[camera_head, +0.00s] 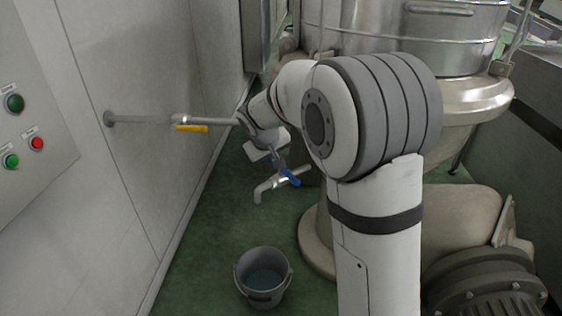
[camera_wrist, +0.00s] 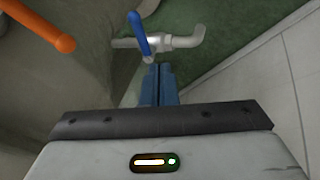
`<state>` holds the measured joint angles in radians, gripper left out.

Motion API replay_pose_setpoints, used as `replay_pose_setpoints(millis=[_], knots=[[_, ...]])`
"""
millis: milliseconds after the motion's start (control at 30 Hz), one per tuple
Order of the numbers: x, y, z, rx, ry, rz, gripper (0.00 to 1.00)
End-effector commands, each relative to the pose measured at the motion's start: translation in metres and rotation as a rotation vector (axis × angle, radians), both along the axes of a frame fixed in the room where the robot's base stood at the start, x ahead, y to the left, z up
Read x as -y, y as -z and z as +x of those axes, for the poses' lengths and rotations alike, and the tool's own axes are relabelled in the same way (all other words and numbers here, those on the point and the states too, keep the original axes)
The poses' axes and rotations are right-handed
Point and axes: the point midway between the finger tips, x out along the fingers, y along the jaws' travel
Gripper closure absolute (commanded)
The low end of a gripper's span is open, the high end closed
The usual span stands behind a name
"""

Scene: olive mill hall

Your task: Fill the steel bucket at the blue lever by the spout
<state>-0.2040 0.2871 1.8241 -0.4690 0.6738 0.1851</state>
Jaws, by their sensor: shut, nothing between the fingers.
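The steel bucket (camera_head: 263,277) stands upright on the floor, below the spout (camera_head: 264,187). A bluish-grey surface inside it looks like water; its level is hard to judge. The blue lever (camera_head: 291,178) sits on the spout's pipe and slants across it. In the wrist view the blue lever (camera_wrist: 138,33) points towards my gripper (camera_wrist: 157,68), with the spout (camera_wrist: 186,40) bending off to the right. My gripper is shut and empty, its fingertips close to the lever's pipe; whether they touch is unclear. The bucket is not in the wrist view.
A yellow lever (camera_head: 192,128) sits on a pipe from the left wall. An orange lever (camera_wrist: 38,27) shows at the wrist view's upper left. A control panel (camera_head: 25,135) with buttons is on the wall. A large steel vat (camera_head: 460,95) stands behind my arm. Green floor surrounds the bucket.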

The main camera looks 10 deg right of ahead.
Motion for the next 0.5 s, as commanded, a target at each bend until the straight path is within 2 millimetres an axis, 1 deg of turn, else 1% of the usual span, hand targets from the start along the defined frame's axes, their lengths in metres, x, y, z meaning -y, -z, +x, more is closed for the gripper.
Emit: replay_pose_setpoints(millis=[33,167,400,467,500], knots=[[0.002,0.008,0.003,-0.003,0.002,0.000,1.00],[0.007,0.030,0.012,-0.004,0.004,0.000,1.00],[0.018,0.076,0.035,-0.003,0.005,0.001,1.00],[0.020,0.086,0.040,-0.003,0.006,0.000,1.00],[0.025,0.089,0.043,-0.002,0.007,0.000,1.00]])
